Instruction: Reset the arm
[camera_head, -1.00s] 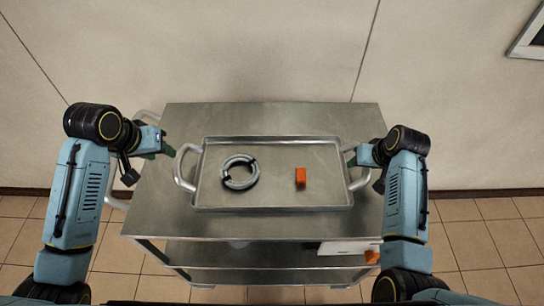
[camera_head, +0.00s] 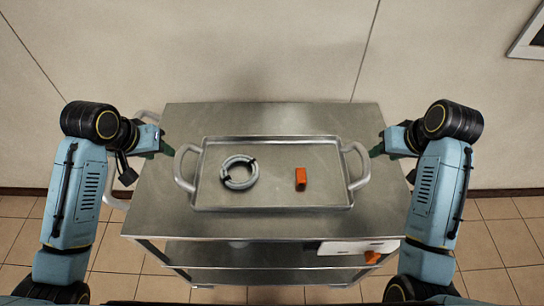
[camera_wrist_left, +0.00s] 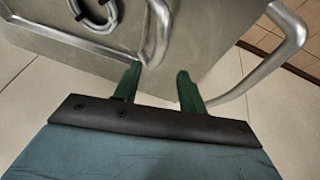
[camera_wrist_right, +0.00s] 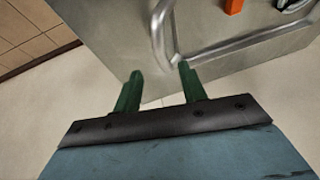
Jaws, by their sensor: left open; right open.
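My left gripper (camera_head: 168,149) is open and empty beside the left handle of the metal tray, apart from it. In the left wrist view its green fingers (camera_wrist_left: 157,88) stand spread, with the tray's handle (camera_wrist_left: 157,35) just beyond them. My right gripper (camera_head: 374,152) is open and empty, a little to the right of the tray's right handle (camera_head: 358,165). In the right wrist view its fingers (camera_wrist_right: 160,85) are spread with nothing between them, and the handle (camera_wrist_right: 160,35) lies beyond. The tray (camera_head: 275,208) rests flat on the cart.
The tray holds a coiled grey tube (camera_head: 228,183) and an orange block (camera_head: 300,179). The steel cart (camera_head: 270,119) has lower shelves with a white item (camera_head: 345,247) and an orange item (camera_head: 372,257). A wall stands behind the cart. Tiled floor shows at both sides.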

